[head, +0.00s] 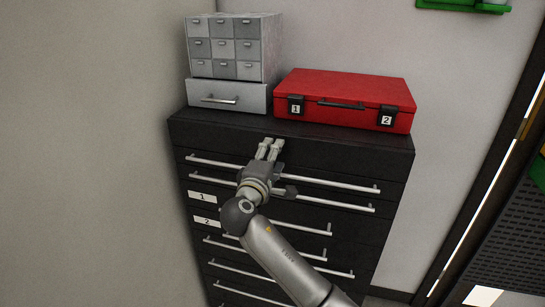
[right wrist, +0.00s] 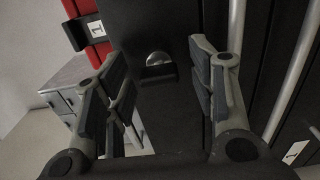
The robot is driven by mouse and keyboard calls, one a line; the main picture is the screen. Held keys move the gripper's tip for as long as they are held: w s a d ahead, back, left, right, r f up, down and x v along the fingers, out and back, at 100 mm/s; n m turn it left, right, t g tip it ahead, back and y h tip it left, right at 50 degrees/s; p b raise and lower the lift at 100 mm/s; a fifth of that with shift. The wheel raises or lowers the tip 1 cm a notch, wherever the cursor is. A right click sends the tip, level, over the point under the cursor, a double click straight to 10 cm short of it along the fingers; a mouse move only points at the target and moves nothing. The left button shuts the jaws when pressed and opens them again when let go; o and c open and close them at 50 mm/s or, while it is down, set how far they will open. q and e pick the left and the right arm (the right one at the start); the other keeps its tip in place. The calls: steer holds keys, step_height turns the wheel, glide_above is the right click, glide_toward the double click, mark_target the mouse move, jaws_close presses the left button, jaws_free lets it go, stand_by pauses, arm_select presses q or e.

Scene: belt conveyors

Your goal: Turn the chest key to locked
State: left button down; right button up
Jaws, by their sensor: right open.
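The black drawer chest (head: 345,140) stands against the wall. In the right wrist view, a small key or lock with a silvery rounded top and a dark lower part (right wrist: 158,74) sits on the chest's black face. My right gripper (head: 269,149) is at the chest's upper front edge in the head view, hiding the key there. In the right wrist view its fingers are open on either side of the key, with a visible gap to each side. Whether the key points to locked I cannot tell. My left gripper is not in view.
A red case (head: 345,88) with latches labelled 1 and 2 lies on the chest top. A grey small-drawer cabinet (head: 228,95) stands to its left. Drawer handles (head: 345,205) stick out below my right gripper. A dark perforated panel (head: 515,215) is at right.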

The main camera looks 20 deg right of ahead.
steer(key=v, duration=1.2)
steer(key=shift+f, duration=0.1)
